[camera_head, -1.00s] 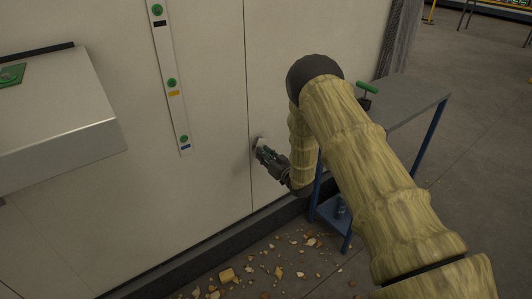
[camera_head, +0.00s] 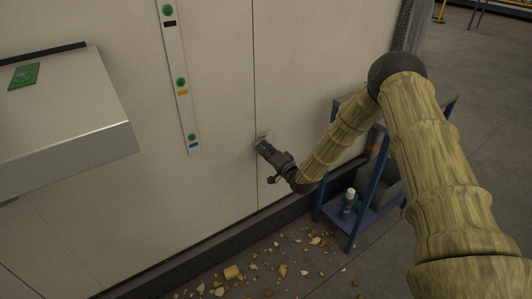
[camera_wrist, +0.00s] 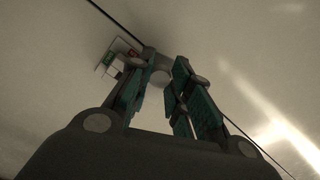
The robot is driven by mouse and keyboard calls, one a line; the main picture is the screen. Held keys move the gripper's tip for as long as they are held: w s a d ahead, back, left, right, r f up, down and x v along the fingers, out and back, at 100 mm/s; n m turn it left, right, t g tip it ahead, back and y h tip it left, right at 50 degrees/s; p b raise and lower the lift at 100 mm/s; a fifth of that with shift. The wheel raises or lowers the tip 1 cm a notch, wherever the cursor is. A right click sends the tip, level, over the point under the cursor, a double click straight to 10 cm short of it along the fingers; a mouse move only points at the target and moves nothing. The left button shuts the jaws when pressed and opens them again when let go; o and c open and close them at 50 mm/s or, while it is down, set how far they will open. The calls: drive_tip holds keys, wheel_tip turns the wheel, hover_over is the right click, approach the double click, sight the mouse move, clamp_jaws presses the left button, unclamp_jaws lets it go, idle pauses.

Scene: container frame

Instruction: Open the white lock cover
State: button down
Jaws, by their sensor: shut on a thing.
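The white lock cover (camera_head: 263,136) is at the vertical seam of the pale wall, mostly hidden by my gripper in the head view. My gripper (camera_head: 263,147) reaches it from the lower right, with its fingertips at the wall. In the wrist view, the fingers of my gripper (camera_wrist: 160,82) are close around a rounded pale part of the lock cover (camera_wrist: 160,74). How far the cover is tilted from the wall, I cannot tell.
A strip with green buttons (camera_head: 180,82) runs down the wall to the left. A metal box (camera_head: 65,120) juts out at far left. A blue-framed cart (camera_head: 362,218) with a bottle (camera_head: 349,199) stands below my arm. Rubble (camera_head: 233,272) lies on the floor.

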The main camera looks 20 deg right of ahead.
drive_tip(key=shift+d+r+m+b, duration=0.1)
drive_tip(key=shift+r+m+b, duration=0.25)
drive_tip(key=shift+m, duration=0.75)
drive_tip(key=shift+r+m+b, duration=0.25)
drive_tip(key=shift+r+m, duration=0.2)
drive_tip(key=shift+m, duration=0.65)
drive_tip(key=shift+d+r+m+b, duration=0.1)
drive_tip(key=shift+r+m+b, duration=0.25)
drive_tip(key=shift+m, duration=0.75)
drive_tip(key=shift+r, duration=0.1)
drive_tip(key=c, duration=1.3)
unclamp_jaws()
drive_tip(key=shift+a, duration=0.1)
drive_tip(key=v, duration=1.2)
